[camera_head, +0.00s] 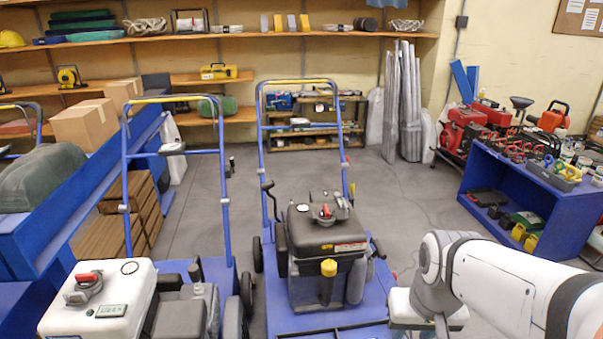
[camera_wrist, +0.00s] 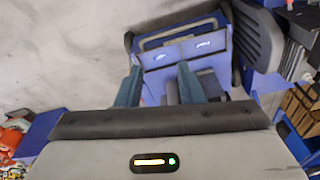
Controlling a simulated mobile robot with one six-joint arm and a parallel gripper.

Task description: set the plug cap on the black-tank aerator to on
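The black-tank aerator (camera_head: 327,233) stands on a blue deck in the middle of the head view. A red-handled fitting (camera_head: 325,211) sits on top of its black tank, and a yellow cap (camera_head: 328,267) is on its front. I cannot tell which part is the plug cap or how it is set. In the wrist view, the two dark teal fingers of my gripper (camera_wrist: 157,80) are apart, with no held object visible between them. Beyond them is a blue and purple machine part (camera_wrist: 190,52). In the head view my arm is at the lower right, beside the aerator; the fingers are not clear there.
A white-tank aerator (camera_head: 100,310) stands to the left, close beside the black one. A blue bench (camera_head: 520,190) with engines and tools is on the right. Wall shelves (camera_head: 200,38) run along the back. Grey floor (camera_head: 400,205) behind the black-tank aerator is clear.

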